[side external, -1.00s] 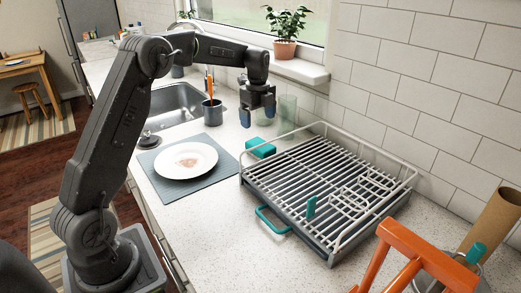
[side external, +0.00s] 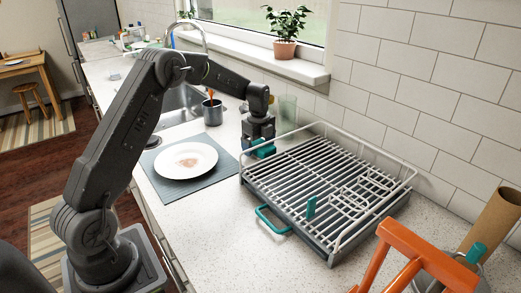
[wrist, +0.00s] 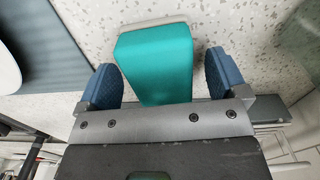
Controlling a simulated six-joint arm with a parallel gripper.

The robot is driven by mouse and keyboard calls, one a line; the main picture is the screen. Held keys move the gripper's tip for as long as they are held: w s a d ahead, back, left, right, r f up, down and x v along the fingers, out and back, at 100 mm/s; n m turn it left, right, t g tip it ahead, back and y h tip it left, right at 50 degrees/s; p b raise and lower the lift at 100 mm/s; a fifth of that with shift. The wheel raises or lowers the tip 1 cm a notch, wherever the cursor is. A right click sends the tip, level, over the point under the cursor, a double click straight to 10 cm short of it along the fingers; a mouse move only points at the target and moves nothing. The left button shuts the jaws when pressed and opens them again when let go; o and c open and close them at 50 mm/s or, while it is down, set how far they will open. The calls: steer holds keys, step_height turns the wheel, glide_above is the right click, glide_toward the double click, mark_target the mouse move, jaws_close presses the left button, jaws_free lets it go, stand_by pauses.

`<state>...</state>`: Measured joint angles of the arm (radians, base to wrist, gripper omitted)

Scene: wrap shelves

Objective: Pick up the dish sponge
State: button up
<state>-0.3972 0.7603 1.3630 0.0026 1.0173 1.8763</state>
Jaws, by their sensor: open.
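The dish sponge is a teal block (side external: 263,150) on the speckled counter, between the plate's mat and the dish rack. In the wrist view the sponge (wrist: 157,62) has a pale strip along its far edge. My gripper (side external: 259,147) is lowered over the sponge in the side view. In the wrist view my gripper (wrist: 163,85) has its blue fingers open, one on each side of the sponge, with a gap visible at the right finger. The near end of the sponge is hidden under the gripper body.
A wire dish rack (side external: 335,258) stands close to the right of the gripper. A white plate (side external: 200,168) lies on a grey mat (side external: 172,196) to the left. A dark cup (side external: 212,114) and a clear glass (side external: 288,110) stand behind.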

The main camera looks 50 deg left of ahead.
mark_target(259, 143)
steer(key=c, duration=1)
steer(key=shift+r, duration=0.15)
step_height(259, 143, up, 4)
steer(key=shift+r, duration=0.1)
steer(key=s+a+r, duration=0.6)
steer(key=s+a, duration=0.1)
steer(key=s, duration=0.1)
steer(key=shift+s+a+r, duration=0.3)
steer(key=shift+s+a, duration=0.05)
steer(key=shift+s, duration=0.05)
